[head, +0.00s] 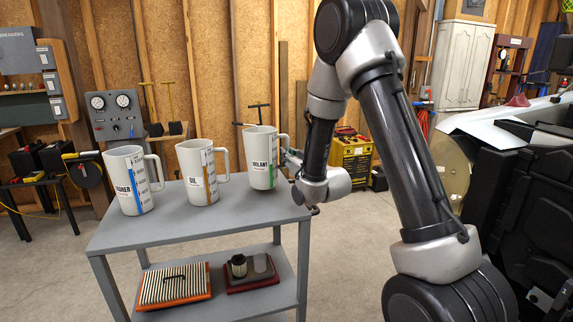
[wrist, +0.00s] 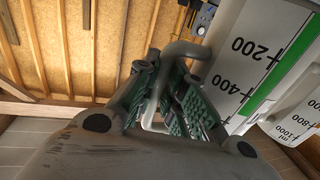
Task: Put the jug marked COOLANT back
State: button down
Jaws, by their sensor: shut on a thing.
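The COOLANT jug (head: 259,160) is a pale grey jug with a green measuring stripe, at the right end of a row of jugs on the grey cart (head: 215,222). Part of its label is turned out of sight. My gripper (head: 287,160) reaches it from the right. In the wrist view, my gripper's green-padded fingers (wrist: 167,92) are shut around the jug's handle (wrist: 184,50), with the jug's wall (wrist: 245,75) to the right. The jug looks nearly upright at the cart top. I cannot tell whether its base touches or hangs just above it.
The OIL jug (head: 197,172) stands to its left, and the WASHER jug (head: 127,180) with a blue stripe farther left. The lower shelf holds an air filter (head: 174,286) and a dark red tray (head: 252,284). The cart top's front right is clear. A dark vehicle (head: 525,170) stands at right.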

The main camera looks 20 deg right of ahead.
jog(key=shift+f, duration=1.1)
jog(key=c, duration=1.5)
grip_release()
jog(key=shift+f, duration=0.2)
jog(key=shift+r, duration=0.15)
